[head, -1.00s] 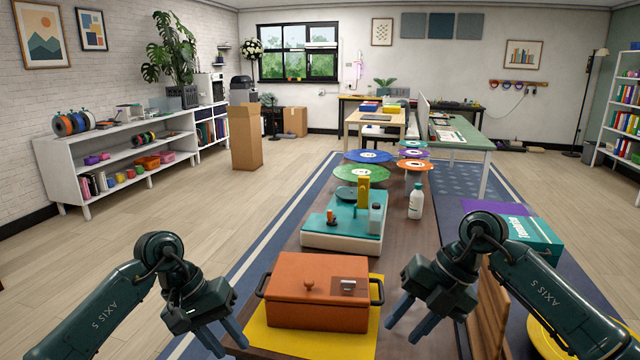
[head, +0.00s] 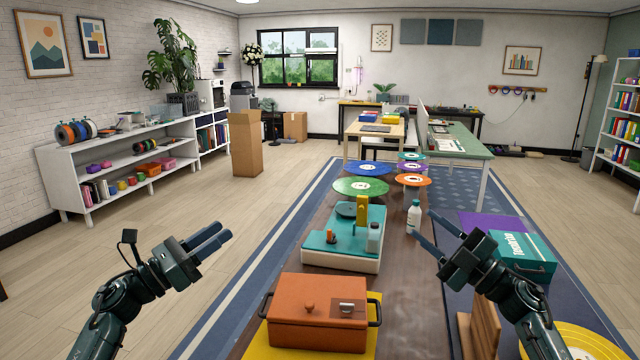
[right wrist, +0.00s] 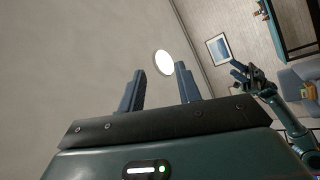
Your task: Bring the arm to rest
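My left gripper (head: 226,231) is raised over the open floor at the left, with its fingers pointing right. Its two fingers show with a narrow gap and nothing between them. My right gripper (head: 421,224) is raised at the right of the long dark table (head: 400,290), fingers pointing up and left. It is open and empty. In the right wrist view its two fingers (right wrist: 160,72) stand well apart against the ceiling and wall. My left arm also shows at the right edge of that view.
An orange lidded pot (head: 318,312) sits on a yellow mat (head: 372,345). Behind it are a teal-topped white box (head: 340,262) and a white bottle (head: 413,217). A teal box (head: 525,262) and a wooden rack (head: 484,328) are near my right arm.

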